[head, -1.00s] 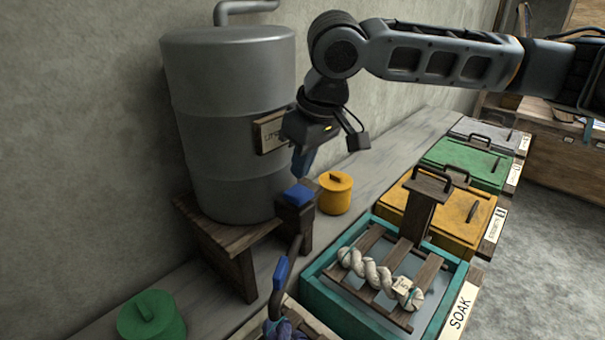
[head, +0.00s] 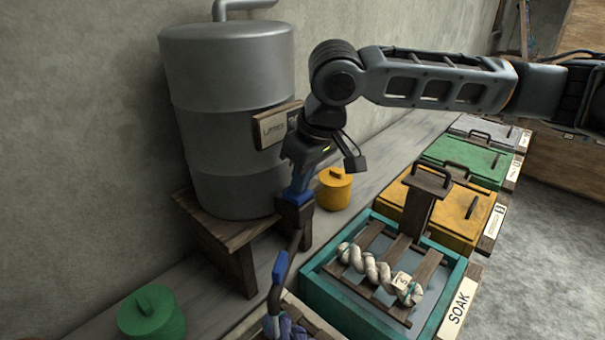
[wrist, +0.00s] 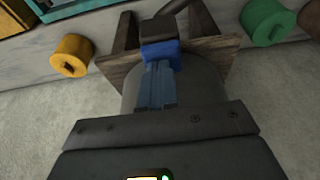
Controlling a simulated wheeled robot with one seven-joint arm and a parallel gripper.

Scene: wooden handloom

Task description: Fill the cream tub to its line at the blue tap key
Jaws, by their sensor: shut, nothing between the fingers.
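The blue tap key (head: 296,198) sits on top of a dark tap block below the large grey barrel (head: 225,120). My gripper (head: 298,187) points down with its blue fingers shut and empty, its tips at the key, apparently touching it. In the wrist view the shut fingers (wrist: 157,85) reach to the blue tap key (wrist: 160,52). I cannot make out a cream tub in either view. A curved spout with a blue part (head: 279,268) runs down from the tap towards the bottom edge.
A teal soak tray (head: 318,287) holds a wooden rack with a twisted cream skein (head: 370,268). A yellow lidded pot (head: 333,189) stands close behind the tap; a green one (head: 152,312) is at front left. Yellow, green and grey lidded boxes line the bench.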

